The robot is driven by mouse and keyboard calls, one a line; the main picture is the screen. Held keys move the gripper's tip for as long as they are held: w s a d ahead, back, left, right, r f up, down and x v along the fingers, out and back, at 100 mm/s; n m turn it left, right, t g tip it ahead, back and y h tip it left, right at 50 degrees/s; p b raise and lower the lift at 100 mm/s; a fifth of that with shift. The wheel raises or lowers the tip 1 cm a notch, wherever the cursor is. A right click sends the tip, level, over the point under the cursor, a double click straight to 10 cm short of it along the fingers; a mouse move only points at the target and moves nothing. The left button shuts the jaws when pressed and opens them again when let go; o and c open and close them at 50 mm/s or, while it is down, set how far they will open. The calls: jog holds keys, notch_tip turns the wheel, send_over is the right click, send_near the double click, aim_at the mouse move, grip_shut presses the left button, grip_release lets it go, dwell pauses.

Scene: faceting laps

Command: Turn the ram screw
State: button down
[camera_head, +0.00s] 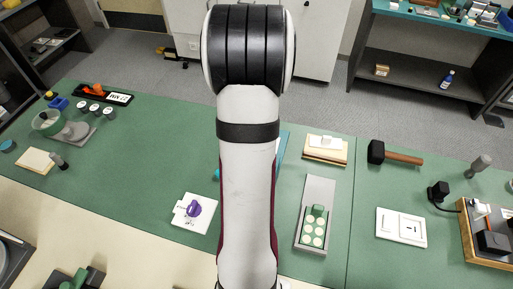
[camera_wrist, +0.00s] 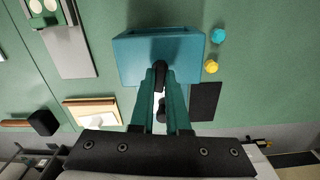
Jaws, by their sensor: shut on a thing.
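In the wrist view a blue block-like device (camera_wrist: 187,46) stands on the green mat. A black knob (camera_wrist: 160,69), which looks like the end of the ram screw, is at its near edge. My gripper (camera_wrist: 161,73) has its two teal fingers closed on this knob from either side. Another dark part (camera_wrist: 161,112) shows between the fingers, nearer to me. The fingers cover much of the screw, so its turn angle cannot be read. In the head view my arm hides the gripper and most of the device; only a blue sliver (camera_head: 283,147) shows.
Small cyan (camera_wrist: 218,35) and yellow (camera_wrist: 211,66) pieces lie beside the device. A dark flat panel (camera_wrist: 205,100) and a wooden-edged block (camera_wrist: 92,112) are close by. A grey tray (camera_head: 319,190) with pale discs, a mallet (camera_head: 400,157) and a purple-handled plate (camera_head: 205,219) stand around my arm.

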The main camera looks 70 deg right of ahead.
jog(key=shift+n, duration=0.9)
jog(key=c, duration=0.9)
grip_release()
notch_tip(320, 180, up, 16)
jog(key=shift+f, duration=0.1)
